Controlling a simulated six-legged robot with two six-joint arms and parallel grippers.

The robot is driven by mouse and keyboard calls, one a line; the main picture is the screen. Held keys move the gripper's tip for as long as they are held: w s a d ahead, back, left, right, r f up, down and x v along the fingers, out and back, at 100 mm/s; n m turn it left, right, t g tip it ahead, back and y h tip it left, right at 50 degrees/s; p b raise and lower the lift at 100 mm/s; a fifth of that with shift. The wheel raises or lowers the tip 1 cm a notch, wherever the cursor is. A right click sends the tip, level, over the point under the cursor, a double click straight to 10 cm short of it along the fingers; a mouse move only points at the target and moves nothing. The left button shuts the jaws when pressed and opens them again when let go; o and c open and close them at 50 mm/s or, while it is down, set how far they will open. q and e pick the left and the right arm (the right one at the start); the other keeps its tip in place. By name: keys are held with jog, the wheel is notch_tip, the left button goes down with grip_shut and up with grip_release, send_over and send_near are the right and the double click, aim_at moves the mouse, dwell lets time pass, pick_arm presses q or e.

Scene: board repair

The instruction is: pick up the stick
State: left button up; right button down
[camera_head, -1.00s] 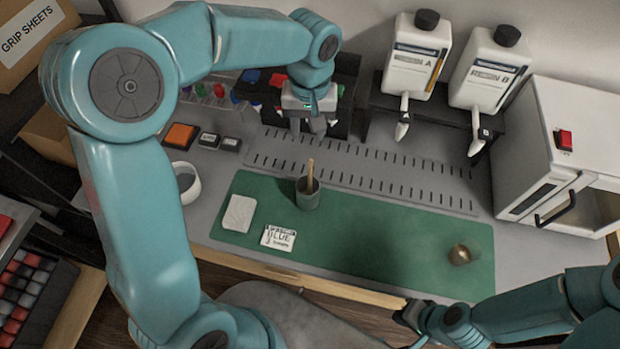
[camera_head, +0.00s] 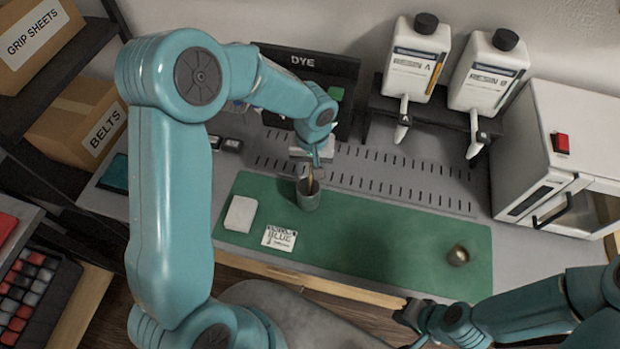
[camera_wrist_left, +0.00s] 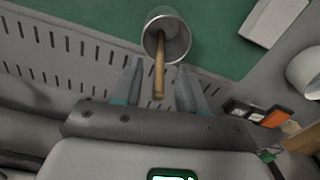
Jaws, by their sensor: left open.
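The wooden stick (camera_wrist_left: 159,66) stands tilted in a grey cup (camera_head: 308,199) on the green mat (camera_head: 400,240). In the left wrist view the cup (camera_wrist_left: 174,29) is at the top, and the stick's free end points toward my left gripper. My left gripper (camera_wrist_left: 156,88) is open, with one finger on each side of the stick's upper part. In the head view this gripper (camera_head: 313,163) is just above the cup and partly covers the stick. My right gripper (camera_head: 408,318) is low at the right, away from the mat, and its jaws are unclear.
A white block (camera_head: 240,214) and a card marked BLUE (camera_head: 280,238) lie on the mat left of the cup. A small brass-coloured object (camera_head: 458,255) is at the right. Resin bottles (camera_head: 418,60) stand behind, beside a white cabinet (camera_head: 560,150).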

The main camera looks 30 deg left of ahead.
pick_arm(q)
jog(key=shift+w, duration=0.15)
grip_shut()
